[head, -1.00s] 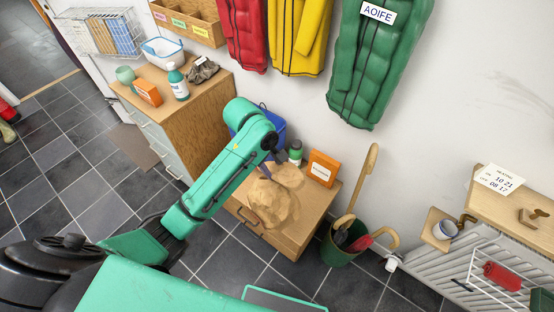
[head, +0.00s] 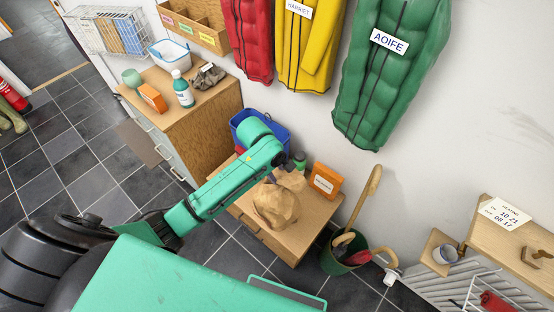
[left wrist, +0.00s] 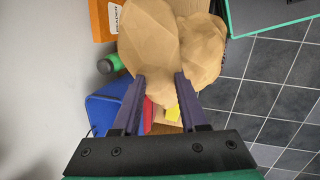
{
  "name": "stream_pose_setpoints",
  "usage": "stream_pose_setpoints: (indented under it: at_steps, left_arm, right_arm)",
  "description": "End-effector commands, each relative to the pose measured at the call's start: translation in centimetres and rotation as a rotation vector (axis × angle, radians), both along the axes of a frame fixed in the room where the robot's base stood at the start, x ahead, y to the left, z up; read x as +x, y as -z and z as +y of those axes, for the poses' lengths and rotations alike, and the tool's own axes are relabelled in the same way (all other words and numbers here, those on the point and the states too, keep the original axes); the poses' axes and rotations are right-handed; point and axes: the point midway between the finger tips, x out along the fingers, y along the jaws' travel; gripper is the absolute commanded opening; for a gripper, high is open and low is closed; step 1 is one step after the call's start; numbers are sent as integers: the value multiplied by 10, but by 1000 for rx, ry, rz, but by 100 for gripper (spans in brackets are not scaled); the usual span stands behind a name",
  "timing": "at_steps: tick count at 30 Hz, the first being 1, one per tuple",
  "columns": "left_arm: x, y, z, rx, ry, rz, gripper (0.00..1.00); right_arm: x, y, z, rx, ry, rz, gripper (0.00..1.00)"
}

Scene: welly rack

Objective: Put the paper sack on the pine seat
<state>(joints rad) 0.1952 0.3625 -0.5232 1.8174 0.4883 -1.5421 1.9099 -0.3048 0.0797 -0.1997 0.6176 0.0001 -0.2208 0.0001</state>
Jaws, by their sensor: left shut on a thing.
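The paper sack (head: 274,206) is a crumpled tan bag at the low pine seat (head: 308,214), over the middle of its top in the head view. I cannot tell whether its underside touches the top. My left gripper (left wrist: 160,82) is shut on the sack's narrow, folded end; the sack also fills the upper middle of the left wrist view (left wrist: 160,40). In the head view my left forearm hides part of the seat, and the fingertips are hard to make out. My right gripper is not in view.
An orange box (head: 326,181) and a green bottle (head: 299,161) stand at the seat's back. A blue bin (head: 273,131) is behind my left arm. A green bucket (head: 340,258) with handles sticking out stands right of the seat. A taller cabinet (head: 212,125) stands left.

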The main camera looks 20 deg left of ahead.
Motion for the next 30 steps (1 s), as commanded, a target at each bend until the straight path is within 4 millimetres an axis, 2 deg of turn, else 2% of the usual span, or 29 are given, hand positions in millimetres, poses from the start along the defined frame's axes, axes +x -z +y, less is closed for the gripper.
stream_pose_setpoints:
  at_steps: [4,10,15,26,27,28,29,30]
  left_arm:
    - [2,29,0,0,-1,-7,0]
    - [3,49,0,-1,-1,-9,0]
    - [3,75,0,-1,0,-7,0]
    - [3,81,-1,-2,0,-10,0]
    - [0,84,0,1,0,-1,54]
    - [0,84,0,1,0,-1,65]
    - [0,84,0,1,0,-1,72]
    - [0,84,0,1,0,-1,72]
  right_arm:
    - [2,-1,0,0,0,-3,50]
    - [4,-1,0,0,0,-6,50]
    - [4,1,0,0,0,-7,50]
    - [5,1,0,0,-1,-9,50]
    - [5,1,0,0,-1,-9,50]
    - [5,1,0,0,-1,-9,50]
    - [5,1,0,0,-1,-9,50]
    - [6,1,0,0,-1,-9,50]
